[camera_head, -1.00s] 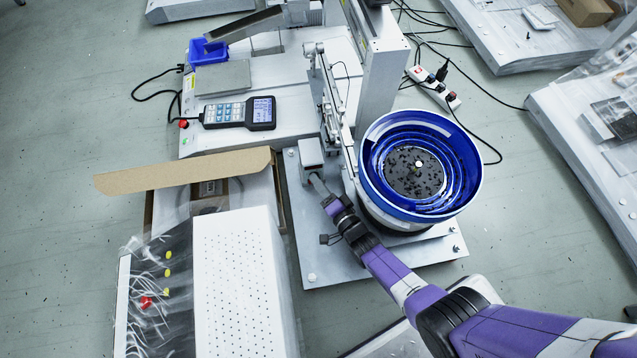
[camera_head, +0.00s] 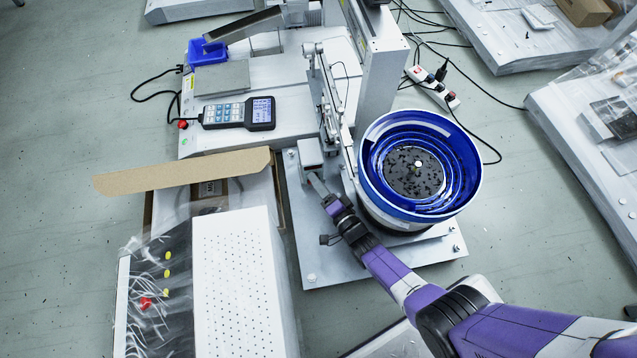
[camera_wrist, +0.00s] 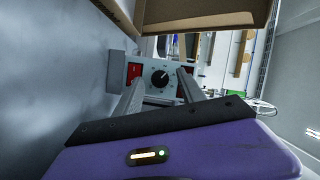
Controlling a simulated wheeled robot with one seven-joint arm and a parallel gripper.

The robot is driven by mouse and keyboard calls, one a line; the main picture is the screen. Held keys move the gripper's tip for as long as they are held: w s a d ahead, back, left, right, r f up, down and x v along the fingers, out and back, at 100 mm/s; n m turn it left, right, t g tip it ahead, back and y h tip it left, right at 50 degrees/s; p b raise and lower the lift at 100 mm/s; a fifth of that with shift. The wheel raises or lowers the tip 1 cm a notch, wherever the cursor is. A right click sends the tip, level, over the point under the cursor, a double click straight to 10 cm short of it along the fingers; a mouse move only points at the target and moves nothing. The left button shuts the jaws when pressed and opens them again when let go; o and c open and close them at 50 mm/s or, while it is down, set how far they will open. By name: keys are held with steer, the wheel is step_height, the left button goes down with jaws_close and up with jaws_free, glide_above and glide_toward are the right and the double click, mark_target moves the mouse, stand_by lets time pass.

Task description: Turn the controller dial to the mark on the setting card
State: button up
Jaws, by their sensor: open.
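The controller is a small grey box (camera_head: 310,152) on the metal base plate, left of the blue bowl. In the wrist view its front panel shows a round black dial (camera_wrist: 160,78) with a pale pointer line and scale marks around it. My gripper (camera_wrist: 159,84) is open and faces this panel, with one finger on each side of the dial in the picture. I cannot tell whether the fingers touch it. In the head view my gripper (camera_head: 318,184) is just in front of the box, and the dial is hidden. I cannot make out the setting card.
A red switch (camera_wrist: 134,71) sits left of the dial. The blue feeder bowl (camera_head: 437,150) stands close right of my arm. A cardboard flap (camera_head: 185,172) and a white perforated case (camera_head: 238,280) are to the left. A handheld keypad unit (camera_head: 238,113) lies behind.

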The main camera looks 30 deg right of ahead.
steer(key=s+r+p, duration=0.1)
steer(key=s+p, duration=0.3)
steer(key=s, duration=0.3)
steer(key=shift+s+d, duration=0.25)
steer(key=shift+s, duration=0.1)
